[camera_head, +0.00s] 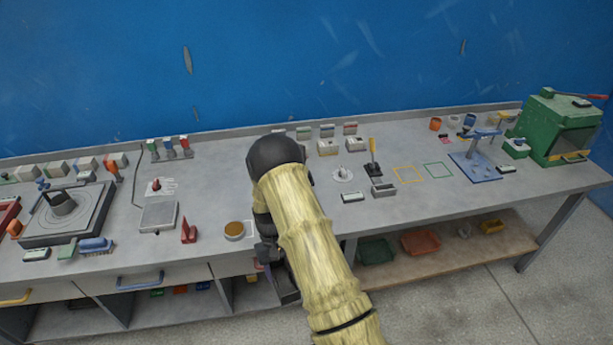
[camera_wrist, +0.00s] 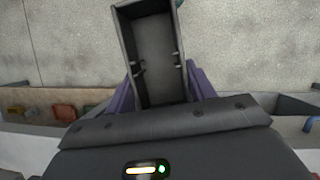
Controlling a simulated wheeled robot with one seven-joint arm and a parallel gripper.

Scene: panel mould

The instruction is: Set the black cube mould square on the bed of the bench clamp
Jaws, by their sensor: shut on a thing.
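The black cube mould (camera_wrist: 154,48) is an open dark box with small tabs on its inner walls. It fills the upper middle of the wrist view, tilted slightly in the picture. My gripper (camera_wrist: 160,88) is shut on it, one purple finger on each side. In the head view my arm covers most of the gripper and mould, in front of the bench edge. What I take to be the bench clamp is the blue stand (camera_head: 478,167) at the right of the bench. It has a flat base, a post and a top lever; its base looks mostly clear.
The grey bench (camera_head: 420,208) runs along a blue wall. A green machine (camera_head: 560,127) stands right of the blue stand. Yellow (camera_head: 408,174) and green (camera_head: 438,169) outlines mark the bench top left of it. Grey floor (camera_wrist: 250,45) lies below the mould.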

